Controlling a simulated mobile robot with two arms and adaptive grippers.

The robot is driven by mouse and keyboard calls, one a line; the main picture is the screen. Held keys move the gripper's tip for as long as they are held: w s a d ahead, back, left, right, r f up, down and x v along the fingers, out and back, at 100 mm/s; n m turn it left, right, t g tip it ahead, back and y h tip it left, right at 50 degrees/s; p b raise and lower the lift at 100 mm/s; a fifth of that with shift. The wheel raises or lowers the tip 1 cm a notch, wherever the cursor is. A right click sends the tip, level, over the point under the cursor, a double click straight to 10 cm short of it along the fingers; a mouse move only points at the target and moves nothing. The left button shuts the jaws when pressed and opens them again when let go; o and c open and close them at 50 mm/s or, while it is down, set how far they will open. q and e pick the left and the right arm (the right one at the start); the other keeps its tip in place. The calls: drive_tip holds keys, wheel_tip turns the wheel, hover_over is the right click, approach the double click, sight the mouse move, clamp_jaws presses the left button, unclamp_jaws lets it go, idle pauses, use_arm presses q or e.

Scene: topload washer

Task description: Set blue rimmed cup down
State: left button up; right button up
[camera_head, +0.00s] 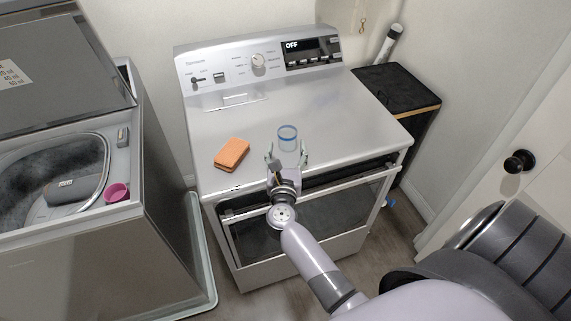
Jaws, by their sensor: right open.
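The blue rimmed cup (287,138) is clear with a blue rim. It stands upright on the silver top of the dryer (345,115), near the front middle. My right gripper (287,154) is at the front edge of the dryer top, just on the near side of the cup. Its fingers are spread to either side, open. From this view I cannot tell whether the fingers touch the cup. My left gripper is not in view.
An orange sponge (231,153) lies left of the cup. The open washer (125,190) stands at the left, with a pink cup (117,192) on it. A black side table (396,88) is at the back right. The dryer top behind the cup is clear.

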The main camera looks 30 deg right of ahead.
drive_tip(key=b+v, duration=0.1)
drive_tip(key=v, duration=0.4)
drive_tip(key=shift+s+a, duration=0.1)
idle(0.3)
